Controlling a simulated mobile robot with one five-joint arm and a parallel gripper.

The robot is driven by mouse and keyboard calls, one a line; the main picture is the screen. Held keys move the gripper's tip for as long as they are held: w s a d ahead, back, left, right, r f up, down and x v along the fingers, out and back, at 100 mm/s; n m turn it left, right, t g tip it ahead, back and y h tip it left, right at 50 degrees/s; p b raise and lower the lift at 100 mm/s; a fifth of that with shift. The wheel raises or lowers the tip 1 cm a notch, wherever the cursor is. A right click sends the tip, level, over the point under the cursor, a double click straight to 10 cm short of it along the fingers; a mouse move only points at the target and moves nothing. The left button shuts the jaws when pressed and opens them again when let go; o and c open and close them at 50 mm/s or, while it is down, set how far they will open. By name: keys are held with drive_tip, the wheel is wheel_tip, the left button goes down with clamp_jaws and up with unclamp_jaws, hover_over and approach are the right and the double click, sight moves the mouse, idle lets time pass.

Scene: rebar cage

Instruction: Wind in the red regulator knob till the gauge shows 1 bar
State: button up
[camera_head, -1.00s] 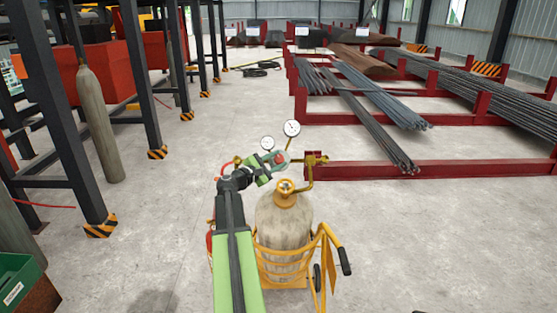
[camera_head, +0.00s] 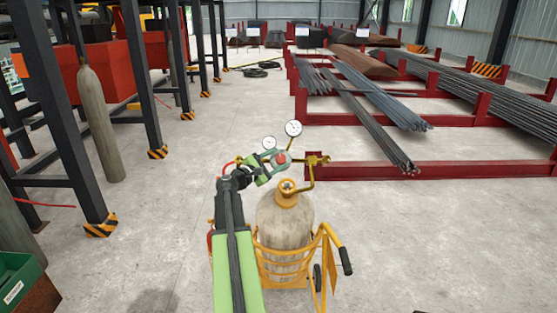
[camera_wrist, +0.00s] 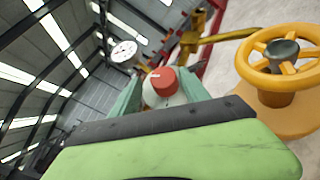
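The red regulator knob (camera_wrist: 161,80) sits between the two teal fingertips of my gripper (camera_wrist: 160,83) in the wrist view, with a fingertip against each side as far as I can see. In the head view the knob (camera_head: 281,159) shows small and red at the end of my gripper (camera_head: 280,160), above and left of the cylinder valve. Two round white gauges, a larger one (camera_head: 293,128) and a smaller one (camera_head: 269,142), stand behind the knob. One gauge (camera_wrist: 123,50) shows in the wrist view. Its needle reading is too small to tell.
A beige gas cylinder (camera_head: 284,222) stands in a yellow trolley (camera_head: 322,240) beside my arm. Its yellow handwheel (camera_wrist: 282,60) is close on the right in the wrist view. A red rack (camera_head: 440,170) with steel bars lies behind.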

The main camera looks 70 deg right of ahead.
drive_tip(key=shift+s+d, duration=0.1)
drive_tip(key=shift+s, duration=0.1)
drive_tip(key=v, duration=1.7)
drive_tip(key=shift+a+f, duration=0.15)
drive_tip(key=shift+a, duration=0.1)
